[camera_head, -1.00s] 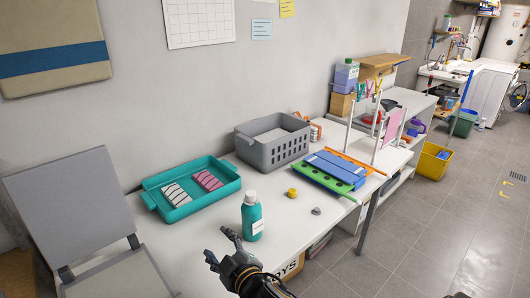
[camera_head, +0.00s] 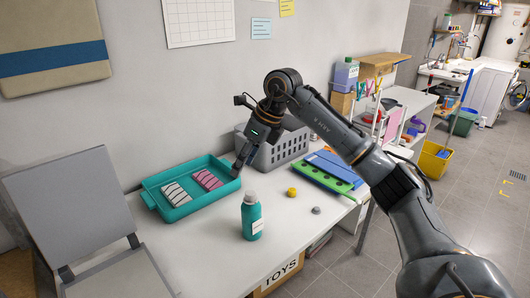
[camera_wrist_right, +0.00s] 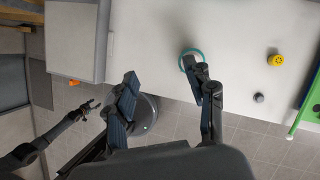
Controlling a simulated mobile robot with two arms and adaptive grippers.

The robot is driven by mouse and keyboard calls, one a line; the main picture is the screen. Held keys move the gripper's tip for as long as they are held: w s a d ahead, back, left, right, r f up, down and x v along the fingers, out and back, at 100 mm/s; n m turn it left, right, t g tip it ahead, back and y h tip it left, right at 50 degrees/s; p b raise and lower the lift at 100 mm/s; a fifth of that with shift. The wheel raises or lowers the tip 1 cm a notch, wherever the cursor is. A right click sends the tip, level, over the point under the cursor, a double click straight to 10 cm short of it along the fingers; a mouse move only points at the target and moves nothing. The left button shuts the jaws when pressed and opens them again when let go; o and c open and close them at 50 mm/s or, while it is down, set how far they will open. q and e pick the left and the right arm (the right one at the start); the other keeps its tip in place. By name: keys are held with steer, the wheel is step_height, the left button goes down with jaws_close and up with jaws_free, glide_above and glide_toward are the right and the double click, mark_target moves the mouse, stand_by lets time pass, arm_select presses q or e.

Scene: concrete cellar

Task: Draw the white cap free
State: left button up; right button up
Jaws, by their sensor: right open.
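The white cap (camera_head: 251,195) sits on top of an upright teal bottle (camera_head: 252,222) on the white table. In the right wrist view the bottle (camera_wrist_right: 183,61) shows from above as a teal ring, partly hidden behind one finger; its cap blends with the pale table. My right gripper (camera_head: 241,170) points down, open and empty, above the table and apart from the cap. In the right wrist view its fingers (camera_wrist_right: 163,76) are spread, and the bottle lies beyond the right-hand fingertip. My left gripper (camera_wrist_right: 88,108) shows small at the left of that view, its fingers spread and empty.
A yellow knob-like piece (camera_head: 292,192) and a small grey piece (camera_head: 316,210) lie right of the bottle. A teal tray (camera_head: 151,200) stands left, a grey basket (camera_head: 285,152) behind, blue and green boards (camera_head: 335,168) right. The table in front is clear.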

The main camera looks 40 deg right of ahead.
mark_target(251, 192)
steer(key=s+d+r+m+h, duration=0.1)
steer(key=s+d+h, duration=0.1)
steer(key=d, duration=0.3)
steer(key=shift+g, duration=0.4)
steer(key=p+x, duration=0.1)
steer(key=x, duration=0.3)
steer(key=p+x, duration=0.1)
steer(key=x, duration=0.8)
steer(key=shift+w+a+p, duration=0.2)
steer(key=shift+w+p, duration=0.1)
steer(key=shift+p, duration=0.1)
jaws_close()
